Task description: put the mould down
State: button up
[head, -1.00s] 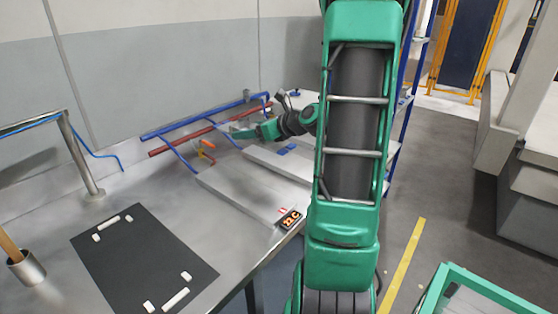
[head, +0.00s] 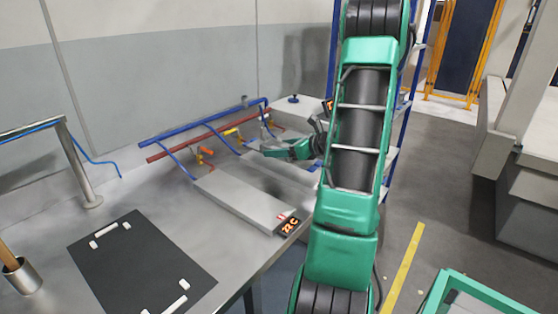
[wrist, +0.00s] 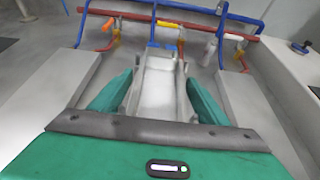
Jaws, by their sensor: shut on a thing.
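My gripper (wrist: 160,105) is shut on the mould (wrist: 161,88), a pale grey metal piece with a raised, stepped far end. The green fingers clasp it from both sides in the wrist view. In the head view my gripper (head: 285,150) is over the bench's far part, in front of the pipes; the mould is hard to make out there. In the wrist view the mould lies between a left grey slab (wrist: 52,88) and a right grey slab (wrist: 262,105). I cannot tell whether it touches the surface below.
Blue and red pipes (head: 205,127) with yellow and orange valves run along the wall behind the mould. A 22C display (head: 289,226) is at the near slab's end. A black mat (head: 140,265) with several white blocks lies at front left. A metal post (head: 80,160) stands left.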

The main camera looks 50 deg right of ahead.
aim_at(308, 162)
jog(key=shift+d+f, duration=0.15)
jog(key=shift+f, duration=1.9)
jog(key=o, duration=1.7)
jog(key=shift+s, duration=0.1)
jog(key=v, duration=1.1)
jog(key=shift+s+r, duration=0.1)
jog(key=shift+s, duration=0.3)
jog(key=shift+s, duration=0.1)
